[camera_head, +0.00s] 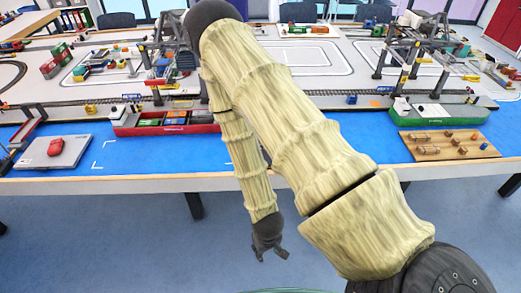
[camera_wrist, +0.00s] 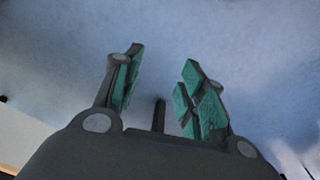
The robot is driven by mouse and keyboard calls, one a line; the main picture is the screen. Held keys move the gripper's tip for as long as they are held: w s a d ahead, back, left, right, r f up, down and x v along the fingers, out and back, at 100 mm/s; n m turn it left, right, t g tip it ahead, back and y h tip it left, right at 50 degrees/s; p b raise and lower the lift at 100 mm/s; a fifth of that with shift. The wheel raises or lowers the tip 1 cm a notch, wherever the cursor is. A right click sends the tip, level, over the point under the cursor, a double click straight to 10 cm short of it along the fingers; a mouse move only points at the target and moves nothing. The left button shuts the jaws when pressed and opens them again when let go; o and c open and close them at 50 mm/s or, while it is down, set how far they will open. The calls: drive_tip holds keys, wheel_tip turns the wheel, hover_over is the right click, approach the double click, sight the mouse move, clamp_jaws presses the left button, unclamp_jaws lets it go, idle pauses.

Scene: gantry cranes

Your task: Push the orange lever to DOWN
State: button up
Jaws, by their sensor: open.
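My gripper (camera_head: 272,254) hangs in front of the table's near edge, lower than the tabletop in the picture and over the blue-grey floor. In the wrist view, my gripper (camera_wrist: 163,72) is open, with its green-padded fingers apart and nothing between them. I cannot make out the orange lever in either view. A gantry crane (camera_head: 415,50) stands at the right of the table, and another crane (camera_head: 165,50) stands at the left, partly hidden by my arm.
The table (camera_head: 130,184) carries a red ship (camera_head: 165,130), a green ship (camera_head: 440,114), a wooden board (camera_head: 450,153) with small parts, and a grey platform (camera_head: 45,158) with a red car. Rail tracks cross behind the ships. Floor before the table is clear.

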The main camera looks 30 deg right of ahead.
drive_tip(key=w+d+r+m+t+p, duration=0.1)
drive_tip(key=w+d+r+m, duration=0.1)
drive_tip(key=w+d+r, duration=0.5)
drive_tip(key=w+d+r+m+t+h, duration=0.1)
drive_tip(key=w+d+r, duration=0.1)
drive_tip(key=w+r, duration=0.7)
drive_tip(key=w+d+r+m+t+p, duration=0.1)
drive_tip(key=w+d+r+m, duration=0.1)
drive_tip(key=w+d+r, duration=0.6)
drive_tip(key=shift+w+a+f+p, duration=0.2)
drive_tip(key=shift+w+f+p, duration=0.55)
drive_tip(key=shift+f, duration=1.1)
drive_tip(key=shift+w+a+f+p, duration=0.25)
drive_tip(key=shift+w+f+p, duration=0.45)
drive_tip(key=shift+f, duration=1.15)
drive_tip(key=shift+w+a+f+p, duration=0.2)
drive_tip(key=shift+w+f+p, duration=0.2)
drive_tip(key=shift+w+f, duration=1.05)
drive_tip(key=shift+s+f, duration=0.35)
drive_tip(key=shift+s, duration=0.05)
clamp_jaws()
